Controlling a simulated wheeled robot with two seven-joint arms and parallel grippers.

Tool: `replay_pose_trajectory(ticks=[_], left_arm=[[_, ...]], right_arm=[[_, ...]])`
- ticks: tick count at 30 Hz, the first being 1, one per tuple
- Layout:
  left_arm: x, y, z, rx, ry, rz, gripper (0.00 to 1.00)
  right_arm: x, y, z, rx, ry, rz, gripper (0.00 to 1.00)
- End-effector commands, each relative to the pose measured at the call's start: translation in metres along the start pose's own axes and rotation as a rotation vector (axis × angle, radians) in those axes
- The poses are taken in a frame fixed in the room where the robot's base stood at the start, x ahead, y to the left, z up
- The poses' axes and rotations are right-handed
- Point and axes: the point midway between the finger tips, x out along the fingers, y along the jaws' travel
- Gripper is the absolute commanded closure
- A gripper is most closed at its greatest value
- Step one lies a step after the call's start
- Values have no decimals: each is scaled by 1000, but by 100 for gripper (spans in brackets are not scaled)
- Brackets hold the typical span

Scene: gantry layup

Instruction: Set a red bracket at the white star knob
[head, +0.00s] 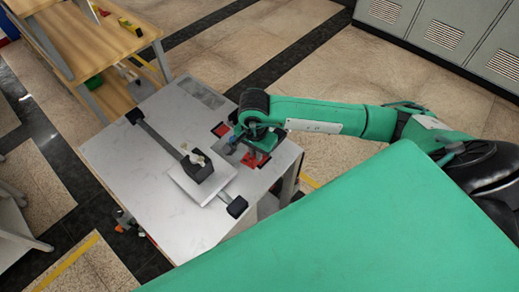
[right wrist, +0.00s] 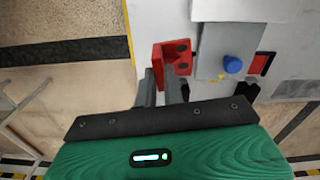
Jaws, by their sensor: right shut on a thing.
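The red bracket (head: 254,158) is at the right gripper (head: 258,146), near the right side of the white table. In the right wrist view, my right gripper (right wrist: 162,78) is shut on the red bracket (right wrist: 172,58), an angled piece with dark holes. I cannot tell whether the bracket touches the surface below. The white star knob (head: 197,157) sits on a black carriage on the gantry rail, left of the right gripper and apart from it. My left gripper is not in view.
The white table (head: 120,160) carries a dark rail (head: 158,135) with black end blocks and a white plate (head: 182,183) under the carriage. A blue knob (right wrist: 232,64) stands on a grey block (right wrist: 212,45) beside the bracket. Another red piece (head: 221,130) lies behind.

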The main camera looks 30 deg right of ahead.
Motion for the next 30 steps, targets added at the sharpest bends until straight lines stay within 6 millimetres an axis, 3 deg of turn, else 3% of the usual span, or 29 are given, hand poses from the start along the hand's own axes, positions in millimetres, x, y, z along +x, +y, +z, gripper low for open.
replay_pose_trajectory(ticks=[12, 30], left_arm=[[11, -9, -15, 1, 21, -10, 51], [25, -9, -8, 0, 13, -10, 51]], right_arm=[[-19, -17, -16, 634, 5, -4, 100], [-48, -35, -38, 1546, 3, -4, 100]])
